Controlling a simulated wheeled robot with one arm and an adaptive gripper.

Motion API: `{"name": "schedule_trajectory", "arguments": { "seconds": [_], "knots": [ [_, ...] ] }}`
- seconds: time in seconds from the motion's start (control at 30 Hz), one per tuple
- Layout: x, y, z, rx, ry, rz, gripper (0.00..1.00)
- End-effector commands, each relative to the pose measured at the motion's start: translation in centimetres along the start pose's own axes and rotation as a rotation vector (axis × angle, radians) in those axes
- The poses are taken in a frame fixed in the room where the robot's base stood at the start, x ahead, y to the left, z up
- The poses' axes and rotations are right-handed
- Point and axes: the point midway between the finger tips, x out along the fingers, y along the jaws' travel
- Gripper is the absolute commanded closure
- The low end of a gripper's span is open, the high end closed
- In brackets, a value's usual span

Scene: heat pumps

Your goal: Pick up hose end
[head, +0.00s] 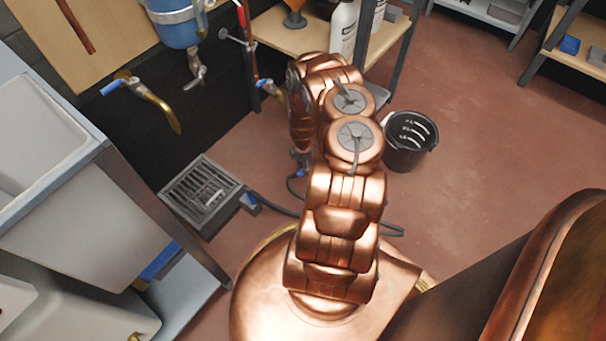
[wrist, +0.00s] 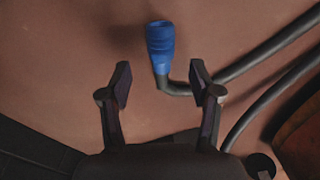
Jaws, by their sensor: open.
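The hose end is a blue fitting (wrist: 160,42) on a dark hose (wrist: 235,68). In the wrist view it lies at top centre on the reddish floor, with the hose bending away to the right. My gripper (wrist: 160,74) is open and empty. The hose end shows just beyond the fingertips, between their lines; its height gap to them cannot be told. In the head view, a small blue piece that looks like the hose end (head: 301,173) shows left of my arm, just below the gripper, which is mostly hidden.
A grey floor drain (head: 200,194) lies left, with another blue fitting (head: 251,198) beside it. A black bucket (head: 411,141) stands right of my arm. A sink unit (head: 95,235) fills the left side. A wooden shelf (head: 300,36) stands behind. Floor at right is clear.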

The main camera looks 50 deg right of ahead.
Motion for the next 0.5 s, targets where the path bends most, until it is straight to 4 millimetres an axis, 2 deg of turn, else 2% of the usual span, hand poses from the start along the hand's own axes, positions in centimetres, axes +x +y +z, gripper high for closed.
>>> {"name": "schedule_trajectory", "arguments": {
  "seconds": [0.3,0.5],
  "knots": [
    [3.9,-0.2,-0.1,0.001,0.001,-0.001,0.37],
    [4.7,-0.1,-0.1,0.001,0.0,0.0,0.37]
  ]
}}
